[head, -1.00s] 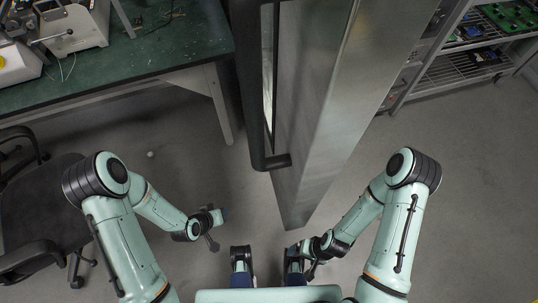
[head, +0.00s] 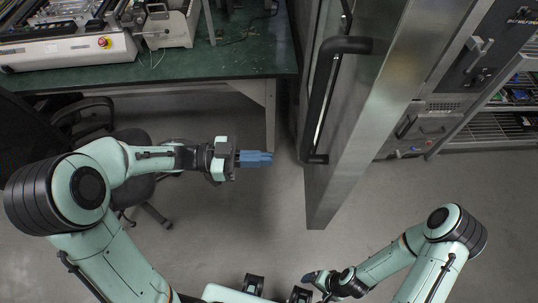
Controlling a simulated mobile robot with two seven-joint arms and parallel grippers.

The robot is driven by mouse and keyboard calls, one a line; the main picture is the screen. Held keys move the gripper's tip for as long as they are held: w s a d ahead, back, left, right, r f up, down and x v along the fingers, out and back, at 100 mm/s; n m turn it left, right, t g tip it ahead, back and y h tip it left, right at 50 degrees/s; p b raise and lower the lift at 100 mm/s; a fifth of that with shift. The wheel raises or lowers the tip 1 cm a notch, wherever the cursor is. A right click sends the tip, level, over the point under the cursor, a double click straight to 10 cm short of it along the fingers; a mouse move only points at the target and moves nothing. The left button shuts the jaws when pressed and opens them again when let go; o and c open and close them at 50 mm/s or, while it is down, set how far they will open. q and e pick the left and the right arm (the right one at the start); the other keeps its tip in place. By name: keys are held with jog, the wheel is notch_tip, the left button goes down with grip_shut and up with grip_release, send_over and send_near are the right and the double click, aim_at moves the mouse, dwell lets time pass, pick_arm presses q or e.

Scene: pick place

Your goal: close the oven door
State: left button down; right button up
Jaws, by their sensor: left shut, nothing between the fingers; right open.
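The oven door (head: 383,110) is a tall brushed-metal panel that stands swung open at the centre right of the head view. A long black bar handle (head: 318,105) is on its left face. Part of the oven body (head: 440,112) shows behind and to the right of the door. My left gripper (head: 268,159) has blue fingers, is shut and empty, and points right towards the door. A gap separates it from the handle's lower end. My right gripper (head: 308,277) is open, low in the view below the door's bottom corner, and its fingers are hard to make out.
A green-topped workbench (head: 215,63) with machines (head: 75,45) stands at the upper left. A black office chair (head: 128,140) is behind my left arm. A metal shelf rack (head: 490,130) is at the far right. The grey floor between the chair and the door is clear.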

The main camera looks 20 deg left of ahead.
aim_at(311, 160)
pick_arm(q)
jog(key=p+x, duration=0.1)
jog(key=x, duration=1)
jog(key=shift+d, duration=0.3)
pick_arm(e)
jog(key=shift+w+r, duration=0.55)
jog(key=shift+r, duration=0.3)
